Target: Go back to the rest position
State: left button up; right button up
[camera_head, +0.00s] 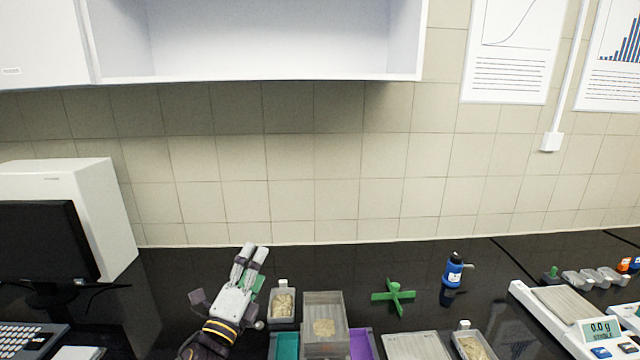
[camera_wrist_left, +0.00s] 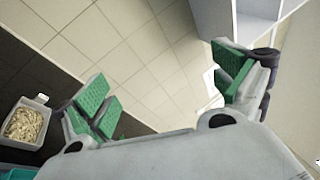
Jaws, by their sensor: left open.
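My left gripper (camera_head: 254,252) is raised over the back left part of the black bench in the head view, pointing toward the tiled wall. In the left wrist view its green-padded fingers (camera_wrist_left: 170,92) are spread wide with nothing between them. A small grey container of pale grains (camera_head: 282,305) stands just right of the gripper; it also shows at the left of the left wrist view (camera_wrist_left: 24,124). My right gripper is in neither view.
A clear box with grains (camera_head: 324,325), a teal tray (camera_head: 286,346), a purple tray (camera_head: 362,344), a green cross-shaped piece (camera_head: 393,296) and a blue bottle (camera_head: 453,271) stand along the bench. A monitor (camera_head: 40,243) is at left, a scale (camera_head: 572,318) at right. A cabinet (camera_head: 255,40) hangs above.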

pick_arm(q)
jog(key=s+a+f+n+g+y, duration=0.3)
jog(key=a+f+n+g+y, duration=0.1)
jog(key=f+n, duration=0.4)
jog(key=s+a+f+n+g+y, duration=0.35)
jog(key=f+n, duration=0.25)
jog(key=f, duration=0.3)
jog(key=s+f+n+g+h, duration=0.1)
jog(key=s+f+n+g, duration=0.35)
jog(key=s+f, duration=0.35)
jog(key=s+f+n+g+h, duration=0.1)
jog(key=s+f+n+g, duration=0.4)
jog(key=s, duration=0.6)
notch_tip(320, 180, down, 40)
jog(key=s+r+m+g+b, duration=0.1)
jog(key=s+b, duration=0.2)
jog(key=b, duration=0.2)
jog(key=s+a+f+b, duration=0.2)
jog(key=s+f, duration=0.8)
jog(key=f, duration=0.2)
jog(key=s+a+f+g+b, duration=0.1)
jog(key=s+a+f+b, duration=0.1)
jog(key=s+f, duration=0.9)
jog(key=shift+s+a+f+g+b, duration=0.15)
jog(key=shift+s+f+g+b, duration=0.15)
jog(key=shift+f+b, duration=0.3)
